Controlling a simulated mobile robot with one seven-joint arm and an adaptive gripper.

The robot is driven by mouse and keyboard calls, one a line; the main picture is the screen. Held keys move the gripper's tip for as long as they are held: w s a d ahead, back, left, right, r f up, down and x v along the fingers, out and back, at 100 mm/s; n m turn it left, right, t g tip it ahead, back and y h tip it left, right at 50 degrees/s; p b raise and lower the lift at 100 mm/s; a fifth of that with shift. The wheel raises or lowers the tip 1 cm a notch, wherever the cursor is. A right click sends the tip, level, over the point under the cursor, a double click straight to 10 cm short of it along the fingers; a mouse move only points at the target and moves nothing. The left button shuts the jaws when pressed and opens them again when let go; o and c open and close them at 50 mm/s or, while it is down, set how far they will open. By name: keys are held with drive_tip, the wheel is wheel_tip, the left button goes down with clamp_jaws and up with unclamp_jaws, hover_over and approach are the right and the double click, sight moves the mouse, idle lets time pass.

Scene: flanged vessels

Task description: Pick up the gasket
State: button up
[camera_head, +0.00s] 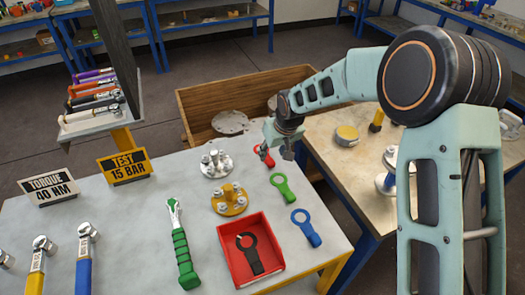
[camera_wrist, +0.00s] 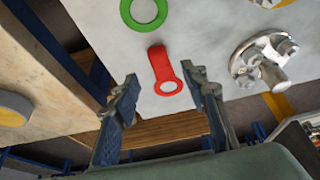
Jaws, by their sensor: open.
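Flat ring-shaped gaskets, each with a tab, lie on the grey table. The red one (camera_head: 267,158) is near the table's far right edge and also shows in the wrist view (camera_wrist: 160,65). A green one (camera_head: 285,190) and a blue one (camera_head: 308,231) lie nearer. The green ring also shows in the wrist view (camera_wrist: 127,15). A black one (camera_head: 252,262) lies in a red tray (camera_head: 227,236). My gripper (camera_head: 285,150) is open and empty at the red piece. In the wrist view its fingers (camera_wrist: 165,82) stand on either side of the red piece, apart from it.
A silver flange with bolts (camera_head: 216,165) stands left of the red piece, also in the wrist view (camera_wrist: 262,62). A yellow flange (camera_head: 231,204) is nearer. A green-handled wrench (camera_head: 184,258) lies left. A wooden crate (camera_head: 200,100) is beyond the table edge, a second table (camera_head: 350,180) right.

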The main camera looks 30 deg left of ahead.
sight(269, 159)
drive_tip(key=shift+x, duration=2.5)
drive_tip(key=shift+a, duration=0.15)
drive_tip(key=c, duration=1.1)
drive_tip(key=shift+r, duration=0.1)
